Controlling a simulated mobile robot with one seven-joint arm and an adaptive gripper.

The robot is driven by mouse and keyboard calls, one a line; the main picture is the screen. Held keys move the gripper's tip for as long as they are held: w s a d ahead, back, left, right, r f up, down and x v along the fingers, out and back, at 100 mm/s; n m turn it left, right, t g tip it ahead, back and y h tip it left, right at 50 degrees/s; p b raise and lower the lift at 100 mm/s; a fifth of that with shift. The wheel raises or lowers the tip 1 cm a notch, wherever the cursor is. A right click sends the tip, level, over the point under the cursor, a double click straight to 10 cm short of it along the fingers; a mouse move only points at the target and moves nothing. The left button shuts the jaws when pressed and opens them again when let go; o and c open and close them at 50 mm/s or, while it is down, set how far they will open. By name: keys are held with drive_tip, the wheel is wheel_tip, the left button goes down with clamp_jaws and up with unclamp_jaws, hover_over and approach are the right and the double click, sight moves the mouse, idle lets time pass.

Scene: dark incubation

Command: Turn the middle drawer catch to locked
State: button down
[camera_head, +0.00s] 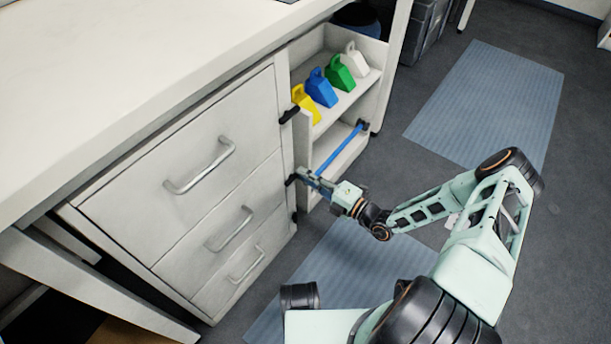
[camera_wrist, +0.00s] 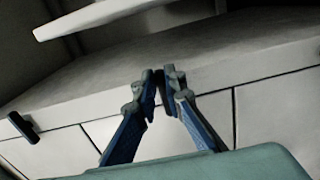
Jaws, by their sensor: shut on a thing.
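The drawer cabinet (camera_head: 205,190) has three drawers with bar handles. Small dark catches sit along its right edge: an upper one (camera_head: 289,114), the middle one (camera_head: 291,180) and a lower one (camera_head: 294,216). My gripper (camera_head: 302,176) is at the middle catch, its fingers closed around it. In the wrist view, my blue and grey fingers (camera_wrist: 160,82) nearly meet around a dark piece, the middle catch (camera_wrist: 160,76), mostly hidden between the tips. Its exact angle I cannot tell. Another dark catch (camera_wrist: 22,127) shows at the left, clear of my fingers.
An open shelf (camera_head: 345,108) right of the drawers holds yellow, blue, green and white containers (camera_head: 340,73). A blue bar (camera_head: 340,150) crosses its lower part, close to my gripper. The worktop (camera_head: 120,70) overhangs at upper left. Blue mats (camera_head: 490,100) lie on the floor.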

drive_tip(key=c, duration=2)
unclamp_jaws()
drive_tip(key=v, duration=1.2)
drive_tip(key=shift+s, duration=0.1)
